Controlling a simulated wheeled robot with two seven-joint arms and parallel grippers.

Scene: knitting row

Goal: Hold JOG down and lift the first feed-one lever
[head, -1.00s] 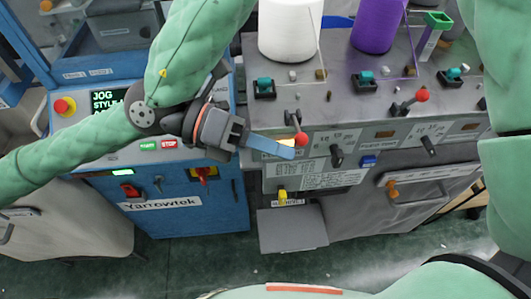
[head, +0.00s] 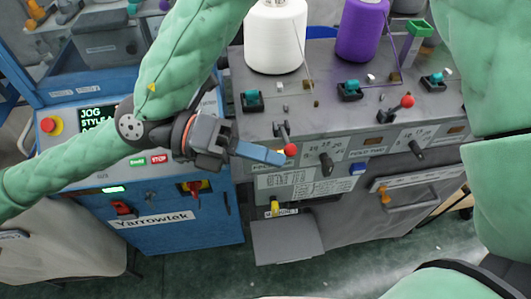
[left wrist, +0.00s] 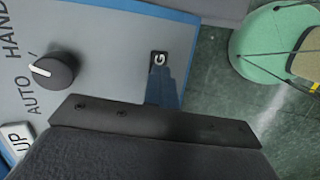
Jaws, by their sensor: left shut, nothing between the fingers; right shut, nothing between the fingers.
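The first feed-one lever, with a red ball knob (head: 290,149), stands at the front left of the grey machine in the head view. My right gripper (head: 280,158) is shut, its blue fingertips just below and left of the ball; I cannot tell whether they touch it. In the left wrist view, my left gripper (left wrist: 162,78) is shut with its blue fingertips at a small black button (left wrist: 159,58). Only a "G" of the button's label shows; the fingers cover the rest. In the head view my arms hide the left gripper. The green-lettered screen (head: 92,116) reads JOG.
A second red-knobbed lever (head: 407,101) stands to the right. White (head: 275,38) and purple (head: 362,28) yarn cones stand on the machine top. A red emergency button (head: 47,125) is on the blue panel. A black selector knob (left wrist: 54,70) sits near the left fingers.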

